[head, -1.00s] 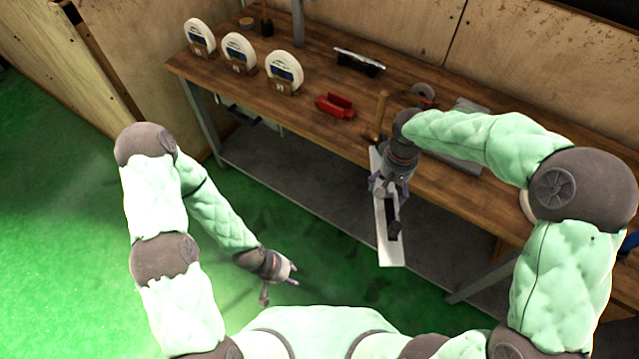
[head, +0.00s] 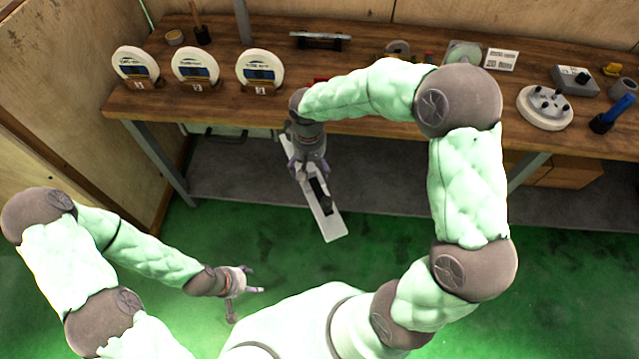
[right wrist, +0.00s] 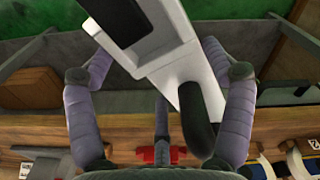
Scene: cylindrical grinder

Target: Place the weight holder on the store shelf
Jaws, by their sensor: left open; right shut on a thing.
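A long pale plate with a black handle, seemingly the weight holder (head: 329,223), hangs tilted from my right gripper (head: 309,168), in front of the bench edge. In the right wrist view, the weight holder (right wrist: 168,66) lies between the fingers of my right gripper (right wrist: 160,62), with its black handle towards the palm. My left gripper (head: 250,282) is open and empty, low over the green floor. A grey lower shelf (head: 400,185) runs under the bench, possibly the store shelf; the right arm and the holder cover part of it.
The wooden bench (head: 375,138) carries several white discs on wooden stands, one a disc (head: 261,69) nearest the right arm. A round white base with pegs (head: 546,106) and a blue-handled tool (head: 613,114) stand at right. A bench leg (head: 160,162) stands at left.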

